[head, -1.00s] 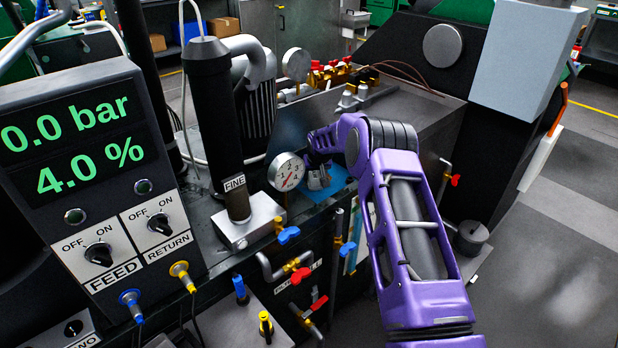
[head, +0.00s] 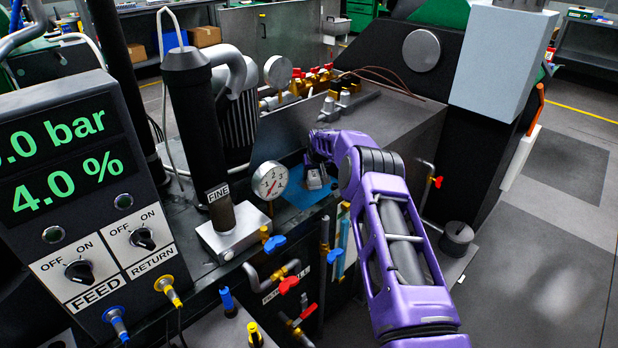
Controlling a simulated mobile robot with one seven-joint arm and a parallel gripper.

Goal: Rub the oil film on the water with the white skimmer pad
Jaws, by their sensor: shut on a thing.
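My gripper (head: 316,182) points down at the end of my purple arm, over a small blue patch (head: 299,196) behind the round gauge. The blue patch looks like the water in an opening of the dark tank. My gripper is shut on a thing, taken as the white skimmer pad. The pad itself cannot be made out at this size, and whether it touches the water cannot be told. The oil film cannot be told apart from the water.
A pressure gauge (head: 269,181) and a black FINE filter cylinder (head: 198,130) stand left of the opening. Coloured valves (head: 274,242) line the tank front. A control panel (head: 75,190) reads 4.0 %. Brass fittings (head: 318,80) lie behind. Open floor (head: 530,270) is at right.

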